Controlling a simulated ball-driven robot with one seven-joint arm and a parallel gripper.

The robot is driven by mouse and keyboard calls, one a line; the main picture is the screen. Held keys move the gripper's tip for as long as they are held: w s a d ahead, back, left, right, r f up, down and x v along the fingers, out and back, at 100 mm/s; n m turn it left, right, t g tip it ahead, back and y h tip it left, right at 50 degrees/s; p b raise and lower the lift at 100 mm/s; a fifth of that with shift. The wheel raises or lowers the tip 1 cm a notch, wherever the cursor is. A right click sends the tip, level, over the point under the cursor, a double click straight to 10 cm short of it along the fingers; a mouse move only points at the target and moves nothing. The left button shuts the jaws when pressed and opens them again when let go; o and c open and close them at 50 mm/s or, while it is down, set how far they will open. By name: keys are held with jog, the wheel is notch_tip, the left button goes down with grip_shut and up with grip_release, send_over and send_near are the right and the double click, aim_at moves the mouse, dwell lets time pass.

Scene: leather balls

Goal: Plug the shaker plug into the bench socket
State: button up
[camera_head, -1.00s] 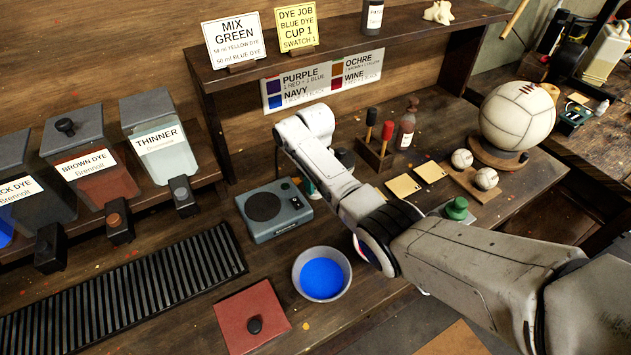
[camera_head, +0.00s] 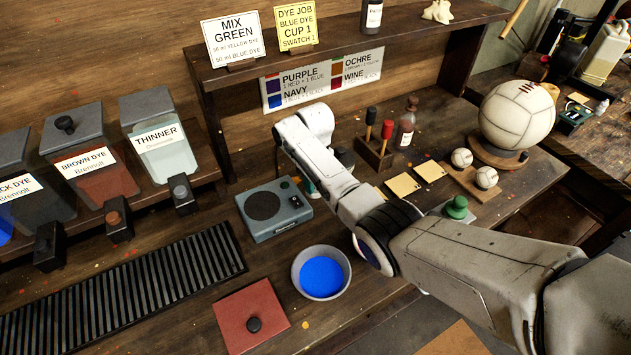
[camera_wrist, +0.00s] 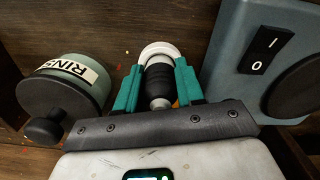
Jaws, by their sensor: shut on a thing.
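In the wrist view my gripper (camera_wrist: 158,72) has its teal fingers closed on both sides of the black, ribbed shaker plug (camera_wrist: 159,82). A metal tip on the plug points toward the palm. A white ring (camera_wrist: 158,48) shows just beyond the plug; I cannot tell whether it is the bench socket or part of the plug, nor whether the plug is seated. The shaker (camera_head: 272,210), a grey-blue box with a round black platform, stands on the bench left of my arm. Its I/O switch (camera_wrist: 265,50) shows at right in the wrist view. In the head view my arm mostly hides the gripper.
A lidded rinse jar (camera_wrist: 68,92) stands close left of the gripper in the wrist view. A bottle and tool rack (camera_head: 372,155) stand behind my arm.

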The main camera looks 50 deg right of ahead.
jog(key=shift+s+f+p, duration=0.1)
jog(key=shift+s+p, duration=0.05)
jog(key=shift+p, duration=0.55)
jog(key=shift+r, duration=0.35)
jog(key=shift+r+p, duration=0.2)
jog(key=shift+p, duration=0.2)
dwell(0.8)
jog(key=shift+r, duration=0.15)
jog(key=shift+r+p, duration=0.35)
jog(key=shift+r, duration=2.75)
